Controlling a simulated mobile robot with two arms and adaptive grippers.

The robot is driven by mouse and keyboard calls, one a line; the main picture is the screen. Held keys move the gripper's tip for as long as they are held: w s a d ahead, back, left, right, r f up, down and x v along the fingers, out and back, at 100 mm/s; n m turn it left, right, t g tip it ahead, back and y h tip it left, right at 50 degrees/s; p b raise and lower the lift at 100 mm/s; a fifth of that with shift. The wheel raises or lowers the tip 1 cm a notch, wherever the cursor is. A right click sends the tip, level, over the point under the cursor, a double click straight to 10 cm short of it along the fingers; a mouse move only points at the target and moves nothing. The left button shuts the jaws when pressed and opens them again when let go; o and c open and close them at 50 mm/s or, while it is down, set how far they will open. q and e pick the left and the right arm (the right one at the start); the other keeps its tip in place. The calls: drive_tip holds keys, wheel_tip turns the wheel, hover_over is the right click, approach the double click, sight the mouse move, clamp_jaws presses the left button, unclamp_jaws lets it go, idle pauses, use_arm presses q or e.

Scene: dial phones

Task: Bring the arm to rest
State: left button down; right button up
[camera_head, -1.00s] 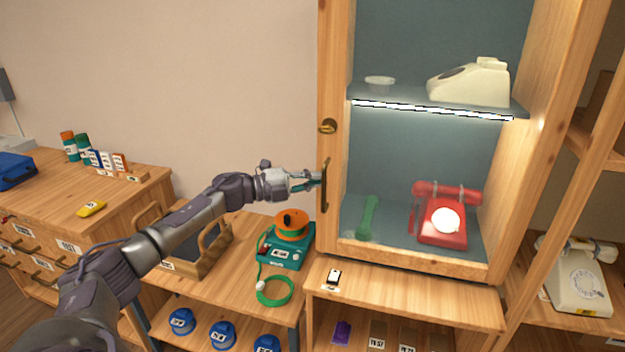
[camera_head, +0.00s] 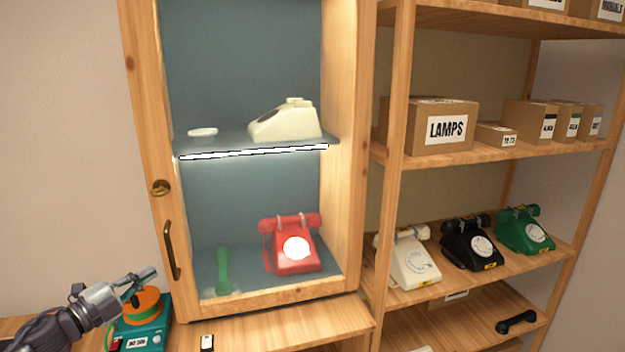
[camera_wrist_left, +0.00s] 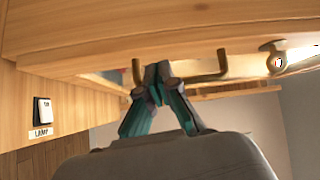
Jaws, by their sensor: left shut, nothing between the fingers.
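My left arm comes in at the lower left of the head view. My left gripper (camera_head: 147,275) is shut and empty, left of the cabinet's brass door handle (camera_head: 171,250) and apart from it in that view. In the left wrist view the fingertips (camera_wrist_left: 158,74) are together, with the brass handle (camera_wrist_left: 208,77) just beyond them; contact cannot be told. The display cabinet (camera_head: 142,90) holds a red dial phone (camera_head: 292,258), a green handset (camera_head: 223,270) and, on its upper shelf, a cream phone body (camera_head: 285,122). My right gripper is out of view.
A teal device with an orange reel (camera_head: 142,308) sits low, beside the gripper. A lamp switch (camera_wrist_left: 43,110) shows in the left wrist view. Open shelves at the right hold a white phone (camera_head: 408,258), a black phone (camera_head: 470,245), a green phone (camera_head: 525,232) and boxes.

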use_arm(q)
drive_tip(key=s+d+f+n+g+y, duration=0.2)
drive_tip(key=s+d+f+n+y, duration=0.4)
drive_tip(key=f, duration=0.3)
drive_tip(key=s+d+f+n+g+y, duration=0.1)
drive_tip(key=s+d+f+n+y, duration=0.2)
drive_tip(key=s+d+f+n, duration=0.5)
drive_tip(key=s+d+f+n+g, duration=0.3)
drive_tip(key=s+g, duration=0.2)
drive_tip(key=s, duration=0.7)
drive_tip(key=s+d+f+n+g, duration=0.25)
drive_tip(key=s+g, duration=0.25)
drive_tip(key=s, duration=0.7)
wheel_tip(320, 180, down, 27)
drive_tip(key=s+g, duration=0.1)
drive_tip(key=s, duration=0.1)
drive_tip(key=s+a+f+g, duration=0.1)
drive_tip(key=s+a+f, duration=0.2)
drive_tip(key=s+f, duration=1.2)
drive_tip(key=shift+s+a+f, duration=0.2)
drive_tip(key=shift+s, duration=0.4)
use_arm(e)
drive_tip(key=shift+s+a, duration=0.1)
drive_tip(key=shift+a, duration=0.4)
